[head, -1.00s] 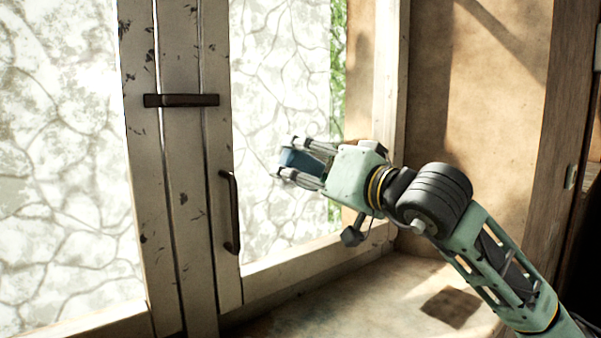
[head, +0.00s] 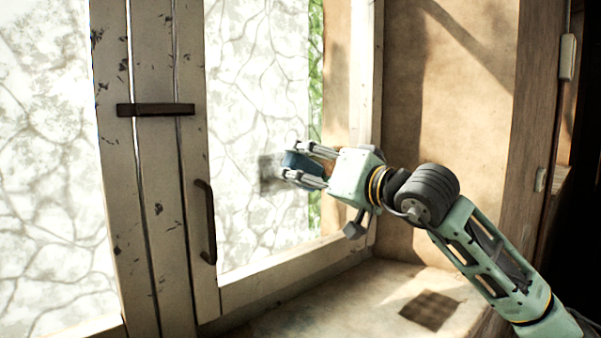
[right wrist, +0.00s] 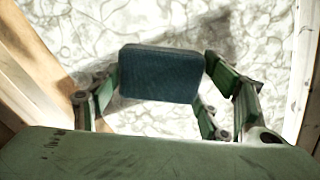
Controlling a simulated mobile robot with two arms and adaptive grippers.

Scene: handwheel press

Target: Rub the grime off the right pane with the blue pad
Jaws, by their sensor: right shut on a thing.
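The blue pad (head: 295,161) is held between the fingers of my right gripper (head: 298,161), in front of the right pane (head: 248,105). The pad also shows in the right wrist view (right wrist: 160,75), dark blue and block-shaped, its face towards the pane. A dark shadow lies on the pane just left of the pad; I cannot tell whether the pad touches the glass. Whitish grime with a web of crack-like lines (head: 262,60) covers most of the right pane. A narrow strip at its right edge shows green outside. My left gripper is not in view.
A dark handle (head: 207,222) stands on the frame left of the right pane. A dark latch bar (head: 155,109) crosses the middle posts. The left pane (head: 50,170) is grimy too. A sill (head: 370,290) runs below, with a tan wall (head: 450,100) at right.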

